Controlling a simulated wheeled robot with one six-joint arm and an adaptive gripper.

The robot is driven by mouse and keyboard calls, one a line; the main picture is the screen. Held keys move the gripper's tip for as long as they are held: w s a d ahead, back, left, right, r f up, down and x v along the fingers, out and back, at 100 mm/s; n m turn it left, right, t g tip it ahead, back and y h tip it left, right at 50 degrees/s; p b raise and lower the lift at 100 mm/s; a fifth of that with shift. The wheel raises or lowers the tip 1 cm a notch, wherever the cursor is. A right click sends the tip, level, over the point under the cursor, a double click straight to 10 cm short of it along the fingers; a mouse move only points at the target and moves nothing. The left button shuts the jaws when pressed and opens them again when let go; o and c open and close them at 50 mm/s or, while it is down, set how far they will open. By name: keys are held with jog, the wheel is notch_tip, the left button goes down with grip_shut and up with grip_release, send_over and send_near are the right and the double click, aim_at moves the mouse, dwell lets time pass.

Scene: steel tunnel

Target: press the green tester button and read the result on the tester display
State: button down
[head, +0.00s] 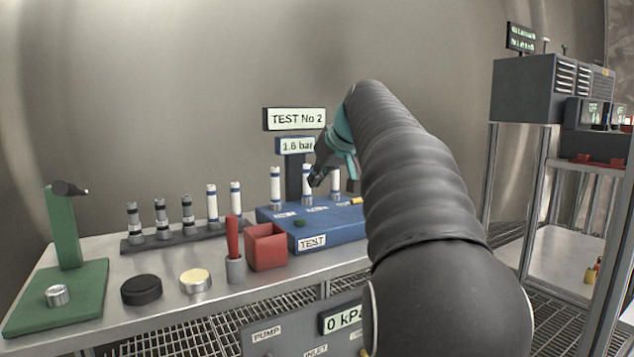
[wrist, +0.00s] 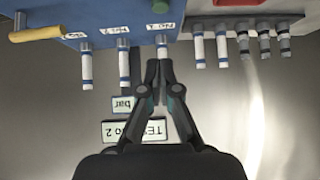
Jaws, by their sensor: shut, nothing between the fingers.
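The blue tester (head: 345,222) stands on the bench with a TEST label on its front and a dark green button (head: 299,222) on its top near the left front. Three white cartridges with blue bands stand in it, the left one (head: 275,187) clear of my arm. Behind them, the upper display (head: 295,119) reads "TEST No 2" and the lower display (head: 296,146) reads "1.6 bar". My gripper (head: 316,179) is shut and empty beside the cartridges, above the tester. In the wrist view, its fingertips (wrist: 158,66) lie close to one cartridge (wrist: 162,45); touching is unclear.
A rack (head: 168,239) with several cartridges stands left of the tester. A red box (head: 266,246), a grey cup (head: 235,269) with a red tool, two round discs and a green stand (head: 66,230) are on the bench. A metal shelf (head: 560,250) stands right.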

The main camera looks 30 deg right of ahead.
send_over(300, 221)
jog(key=d, duration=0.1)
jog(key=f, duration=0.2)
jog(key=s+f, duration=0.1)
jog(key=f, duration=0.1)
jog(key=shift+f, duration=0.35)
jog(key=shift+w+f+b, duration=0.25)
jog(key=shift+f+b, duration=0.1)
jog(key=shift+f, duration=1.8)
jog(key=shift+f, duration=0.1)
